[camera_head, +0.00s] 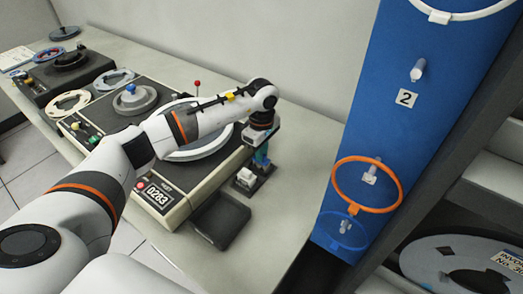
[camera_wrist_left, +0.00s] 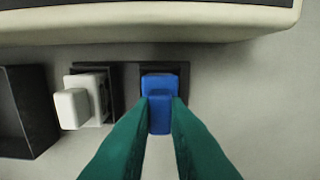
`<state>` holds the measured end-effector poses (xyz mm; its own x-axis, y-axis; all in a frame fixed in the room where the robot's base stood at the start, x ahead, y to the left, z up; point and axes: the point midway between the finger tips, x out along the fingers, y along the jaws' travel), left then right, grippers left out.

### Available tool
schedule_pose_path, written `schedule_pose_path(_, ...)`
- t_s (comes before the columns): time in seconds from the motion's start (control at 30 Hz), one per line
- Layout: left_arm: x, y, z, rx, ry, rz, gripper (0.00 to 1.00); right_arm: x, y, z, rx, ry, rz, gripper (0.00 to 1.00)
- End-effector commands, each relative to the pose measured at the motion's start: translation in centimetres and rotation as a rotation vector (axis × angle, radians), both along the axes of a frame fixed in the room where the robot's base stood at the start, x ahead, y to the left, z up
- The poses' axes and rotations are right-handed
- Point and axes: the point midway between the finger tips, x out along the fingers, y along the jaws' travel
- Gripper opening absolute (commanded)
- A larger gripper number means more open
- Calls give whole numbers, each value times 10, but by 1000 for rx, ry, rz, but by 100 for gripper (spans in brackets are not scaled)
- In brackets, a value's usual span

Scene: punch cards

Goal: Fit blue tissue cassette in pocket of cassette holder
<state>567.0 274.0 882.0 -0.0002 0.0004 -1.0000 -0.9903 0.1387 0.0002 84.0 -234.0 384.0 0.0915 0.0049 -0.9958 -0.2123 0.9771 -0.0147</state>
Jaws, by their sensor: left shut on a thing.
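The blue tissue cassette (camera_wrist_left: 158,103) is held between the teal fingertips of my left gripper (camera_wrist_left: 160,112) in the left wrist view. The dark cassette holder (camera_wrist_left: 122,67) lies on the table, and the blue cassette is over its right pocket. I cannot tell whether it is seated or just above. A white cassette (camera_wrist_left: 88,98) stands in the left pocket. In the head view my left gripper (camera_head: 261,162) points down at the holder (camera_head: 262,187), with the white cassette (camera_head: 244,177) beside it. The blue cassette is mostly hidden there. My right gripper is not in view.
A black open tray (camera_head: 221,220) lies to the left of the holder, in front of a tape machine (camera_head: 165,192) with a "0263" display. A blue panel (camera_head: 400,130) with an orange ring (camera_head: 367,205) stands at the right. Bare table (camera_head: 300,160) lies right of the holder.

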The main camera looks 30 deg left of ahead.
Motion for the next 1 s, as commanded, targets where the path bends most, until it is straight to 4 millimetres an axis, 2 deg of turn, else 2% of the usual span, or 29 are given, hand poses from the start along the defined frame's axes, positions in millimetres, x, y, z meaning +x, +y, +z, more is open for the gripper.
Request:
schedule_pose_path(0.2, 0, 0, -6, 0, 0, 1, 0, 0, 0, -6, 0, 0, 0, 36)
schedule_pose_path(0.23, 0, 0, -5, 0, -1, 1, 17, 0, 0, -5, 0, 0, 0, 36)
schedule_pose_path(0.37, 0, 0, -5, 0, 0, 1, 38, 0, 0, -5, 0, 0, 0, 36)
schedule_pose_path(0.57, 0, 0, -5, 0, 0, 1, 39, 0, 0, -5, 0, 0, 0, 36)
schedule_pose_path(0.63, 0, 0, -5, 0, 0, 0, 31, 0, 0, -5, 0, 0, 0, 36)
schedule_pose_path(1.0, 0, 0, -2, 0, -1, 0, 31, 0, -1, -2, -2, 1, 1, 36)
